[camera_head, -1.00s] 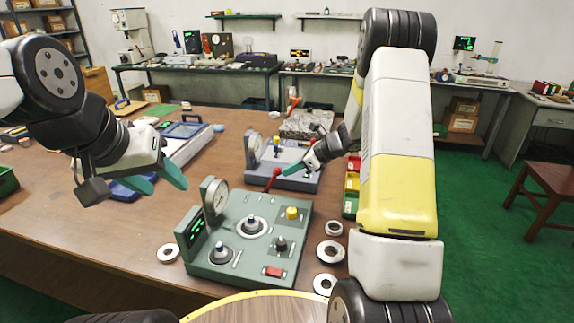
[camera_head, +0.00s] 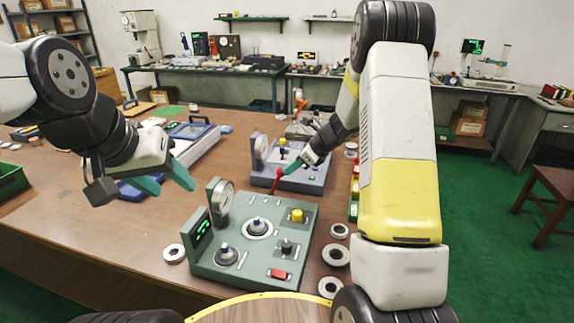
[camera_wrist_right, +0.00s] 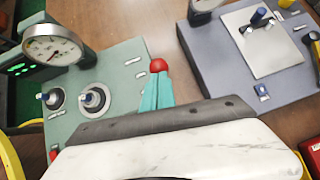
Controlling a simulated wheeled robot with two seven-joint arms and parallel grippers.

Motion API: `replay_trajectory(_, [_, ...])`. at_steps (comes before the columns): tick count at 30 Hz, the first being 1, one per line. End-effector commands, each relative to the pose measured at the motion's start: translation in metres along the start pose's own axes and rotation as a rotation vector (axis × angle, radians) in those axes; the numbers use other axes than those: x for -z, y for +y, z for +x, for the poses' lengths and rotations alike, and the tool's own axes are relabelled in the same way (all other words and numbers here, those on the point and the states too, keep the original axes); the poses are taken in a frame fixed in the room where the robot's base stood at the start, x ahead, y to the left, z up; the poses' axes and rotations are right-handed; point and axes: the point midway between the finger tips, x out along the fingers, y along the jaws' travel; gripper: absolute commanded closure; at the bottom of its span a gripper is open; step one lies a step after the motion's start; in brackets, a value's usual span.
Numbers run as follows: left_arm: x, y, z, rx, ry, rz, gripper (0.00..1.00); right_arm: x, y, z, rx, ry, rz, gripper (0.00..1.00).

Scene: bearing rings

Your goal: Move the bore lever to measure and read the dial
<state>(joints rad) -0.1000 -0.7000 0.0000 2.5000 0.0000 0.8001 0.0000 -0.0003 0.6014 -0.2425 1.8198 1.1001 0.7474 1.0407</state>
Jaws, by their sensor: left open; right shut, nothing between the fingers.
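The green gauge fixture (camera_head: 262,262) stands on the table in front of me, with a round dial (camera_head: 223,203) and a lit green display (camera_head: 203,228). The dial also shows in the right wrist view (camera_wrist_right: 53,46); its reading is too small to tell. The red-knobbed bore lever (camera_head: 279,178) rises at the fixture's back edge. My right gripper (camera_head: 284,171) is shut and empty, its fingertips right at the red knob (camera_wrist_right: 157,65); contact is unclear. My left gripper (camera_head: 172,183) is open and empty, above the table left of the fixture.
A grey-blue fixture (camera_head: 300,180) stands just behind the green one. Metal rings lie left (camera_head: 174,253) and right (camera_head: 336,255) of the green fixture. Small bins (camera_head: 354,190) stand by my right arm. The table's left front is clear.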

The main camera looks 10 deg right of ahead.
Motion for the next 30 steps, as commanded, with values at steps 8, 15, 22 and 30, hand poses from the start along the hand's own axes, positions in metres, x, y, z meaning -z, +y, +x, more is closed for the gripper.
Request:
replay_trajectory(8, [0.000, 0.000, 0.000, 0.000, 0.000, 0.000, 0.50, -0.035, 0.007, 0.013, 0.014, 0.192, -0.038, 1.00])
replay_trajectory(15, [0.000, 0.000, 0.000, 0.000, 0.000, 0.000, 0.50, -0.064, 0.011, 0.030, 0.037, 0.413, -0.063, 1.00])
replay_trajectory(22, [0.000, 0.000, 0.000, 0.000, 0.000, 0.000, 0.50, -0.082, 0.015, 0.049, 0.056, 0.590, -0.076, 1.00])
replay_trajectory(30, [0.000, 0.000, 0.000, 0.000, 0.000, 0.000, 0.50, -0.094, 0.017, 0.063, 0.061, 0.647, -0.075, 1.00])
